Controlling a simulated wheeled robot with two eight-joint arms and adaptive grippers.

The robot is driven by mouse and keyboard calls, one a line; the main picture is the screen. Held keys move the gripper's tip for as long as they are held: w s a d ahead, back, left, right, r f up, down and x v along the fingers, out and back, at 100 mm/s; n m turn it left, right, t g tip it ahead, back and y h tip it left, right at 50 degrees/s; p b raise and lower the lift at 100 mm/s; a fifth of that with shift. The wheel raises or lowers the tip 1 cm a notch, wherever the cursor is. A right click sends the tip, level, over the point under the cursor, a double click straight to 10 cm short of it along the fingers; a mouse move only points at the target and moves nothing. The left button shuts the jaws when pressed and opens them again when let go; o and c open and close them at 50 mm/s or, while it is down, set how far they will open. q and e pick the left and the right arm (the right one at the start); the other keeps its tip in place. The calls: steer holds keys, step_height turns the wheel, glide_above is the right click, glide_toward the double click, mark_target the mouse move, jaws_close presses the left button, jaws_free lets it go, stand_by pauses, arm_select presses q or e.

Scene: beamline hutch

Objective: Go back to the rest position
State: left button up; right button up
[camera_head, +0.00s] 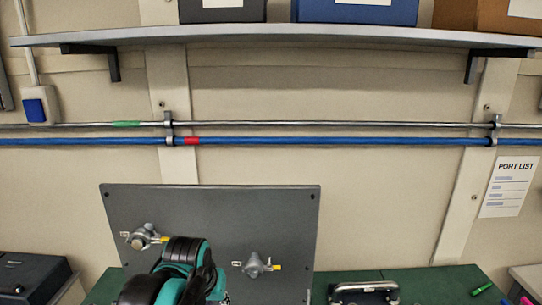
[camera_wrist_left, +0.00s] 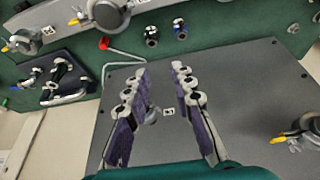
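In the head view, my teal and black arm (camera_head: 185,270) comes up from the bottom in front of a grey panel (camera_head: 270,210). Its gripper fingers are hidden there. In the left wrist view, my left gripper (camera_wrist_left: 165,105) has its two purple-padded fingers apart, over a grey plate (camera_wrist_left: 245,95). A small metal fitting (camera_wrist_left: 152,116) and a small label (camera_wrist_left: 169,112) show between the fingers; nothing appears gripped. I cannot tell how far the fitting is from the fingers. My right gripper shows in neither view.
The panel carries a left valve (camera_head: 142,237) and a right valve (camera_head: 254,266), close to my arm. A green bench (camera_head: 435,284) holds a silver-and-black device (camera_head: 364,293). A black case (camera_head: 30,276) stands at left. Above are a blue pipe (camera_head: 340,141) and a shelf (camera_head: 290,35) with boxes.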

arm_select(q)
steer(key=s+a+f+t+b, duration=0.1)
steer(key=s+f+b, duration=0.3)
steer(key=f, duration=0.5)
steer(key=s+a+f+t+b, duration=0.1)
steer(key=s+a+f+b, duration=0.2)
steer(key=s+f, duration=0.6)
steer(key=shift+s+a+f+t+b, duration=0.15)
steer(key=shift+a+t+b, duration=0.2)
steer(key=shift+b, duration=0.25)
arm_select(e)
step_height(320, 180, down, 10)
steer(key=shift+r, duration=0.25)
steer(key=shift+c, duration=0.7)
arm_select(q)
steer(key=shift+d, duration=0.1)
